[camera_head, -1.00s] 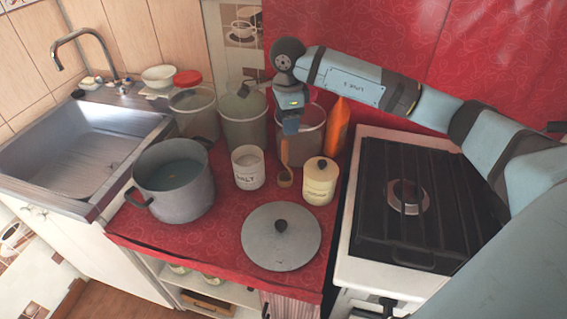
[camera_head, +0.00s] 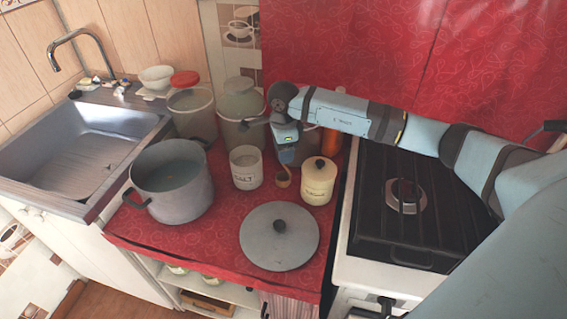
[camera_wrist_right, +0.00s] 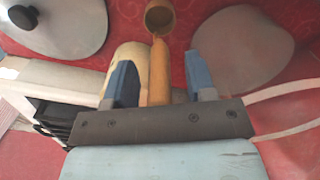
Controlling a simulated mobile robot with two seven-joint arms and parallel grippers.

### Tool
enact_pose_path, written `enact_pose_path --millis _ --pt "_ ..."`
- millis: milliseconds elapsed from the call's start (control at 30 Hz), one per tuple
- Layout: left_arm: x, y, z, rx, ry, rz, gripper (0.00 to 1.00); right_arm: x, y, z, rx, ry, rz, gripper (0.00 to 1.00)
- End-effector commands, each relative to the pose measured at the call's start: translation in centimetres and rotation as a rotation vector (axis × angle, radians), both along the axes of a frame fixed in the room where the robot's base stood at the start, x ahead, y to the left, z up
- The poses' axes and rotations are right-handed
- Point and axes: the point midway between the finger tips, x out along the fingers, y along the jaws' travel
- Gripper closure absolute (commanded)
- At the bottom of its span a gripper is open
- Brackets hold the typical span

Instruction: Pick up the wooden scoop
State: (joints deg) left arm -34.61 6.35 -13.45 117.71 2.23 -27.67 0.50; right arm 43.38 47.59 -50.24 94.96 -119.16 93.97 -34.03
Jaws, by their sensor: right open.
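The wooden scoop (camera_head: 282,178) stands between the white salt jar (camera_head: 246,168) and the cream jar (camera_head: 318,184). Its round bowl shows below my right gripper (camera_head: 287,158) in the head view, and the gripper hides most of its handle. In the right wrist view the scoop's handle (camera_wrist_right: 160,72) runs between the two blue fingers of my right gripper (camera_wrist_right: 159,65), with a gap on each side. The fingers are open around the handle, and the scoop's bowl lies beyond the fingertips. My left gripper is not in view.
A grey lid (camera_head: 262,255) lies on the red counter in front. A large pot (camera_head: 190,205) stands at left. Tall containers (camera_head: 193,118) stand behind. An orange object (camera_head: 331,142) is partly hidden behind my arm. The stove (camera_head: 450,205) is at right.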

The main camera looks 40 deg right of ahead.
Motion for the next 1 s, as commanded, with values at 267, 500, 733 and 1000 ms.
enact_pose_path --millis 267,500,733,1000 --pt "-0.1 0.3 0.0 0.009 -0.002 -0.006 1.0 0.0 0.0 0.0 0.0 0.0 0.0 1.0" --pt "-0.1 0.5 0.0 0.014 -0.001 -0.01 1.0 0.0 0.0 0.0 0.0 0.0 0.0 1.0" --pt "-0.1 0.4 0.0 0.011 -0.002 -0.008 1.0 0.0 0.0 1.0 0.0 -0.001 -0.001 1.0" --pt "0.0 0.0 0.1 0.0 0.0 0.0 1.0 0.1 -0.1 6.0 -0.001 -0.005 0.0 1.0"
